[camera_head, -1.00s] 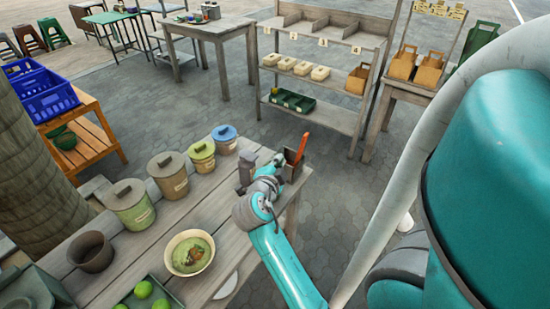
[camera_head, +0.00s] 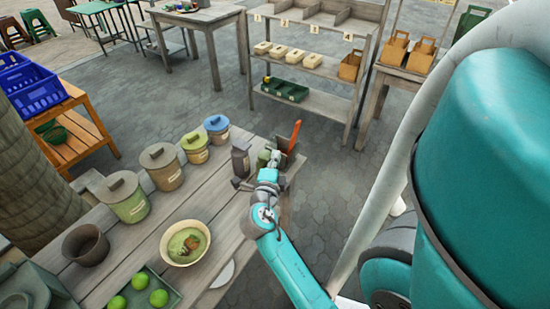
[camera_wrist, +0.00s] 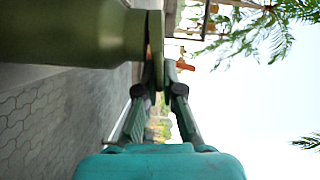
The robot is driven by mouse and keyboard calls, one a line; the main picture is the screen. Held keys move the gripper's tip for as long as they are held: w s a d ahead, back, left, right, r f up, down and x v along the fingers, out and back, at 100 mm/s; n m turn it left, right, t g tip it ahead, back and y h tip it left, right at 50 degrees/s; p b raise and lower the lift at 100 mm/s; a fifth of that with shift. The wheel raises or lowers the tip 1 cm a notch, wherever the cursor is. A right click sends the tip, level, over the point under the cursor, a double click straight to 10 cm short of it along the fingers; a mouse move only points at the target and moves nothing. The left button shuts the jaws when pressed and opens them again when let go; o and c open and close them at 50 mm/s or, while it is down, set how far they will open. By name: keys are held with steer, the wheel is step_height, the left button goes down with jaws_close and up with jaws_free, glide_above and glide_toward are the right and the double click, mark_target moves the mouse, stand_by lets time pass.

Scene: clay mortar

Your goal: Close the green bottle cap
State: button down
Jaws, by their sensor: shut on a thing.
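My gripper (camera_wrist: 158,75) is shut at the mouth end of an olive-green bottle, on what looks like its green cap (camera_wrist: 155,45). The bottle (camera_wrist: 75,36) lies sideways across the upper left of the wrist view. A thin dark gap shows between the bottle's shoulder and the cap, and I cannot tell whether they touch. In the head view my gripper (camera_head: 268,163) is at the far right end of the wooden table, beside a small green shape that seems to be the bottle (camera_head: 264,156). The arm hides much of it.
A dark grey container (camera_head: 240,160) stands just left of my gripper, and a holder with an orange-red handle (camera_head: 294,137) stands just right. Several lidded canisters (camera_head: 126,196), a bowl of green paste (camera_head: 185,243) and a tray of limes (camera_head: 140,281) share the table. Shelves (camera_head: 315,69) stand beyond.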

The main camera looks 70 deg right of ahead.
steer(key=c, duration=1.3)
jaws_free()
steer(key=s+a, duration=0.1)
steer(key=a, duration=1)
steer(key=shift+s+a+r, duration=0.25)
steer(key=shift+s+a, duration=0.15)
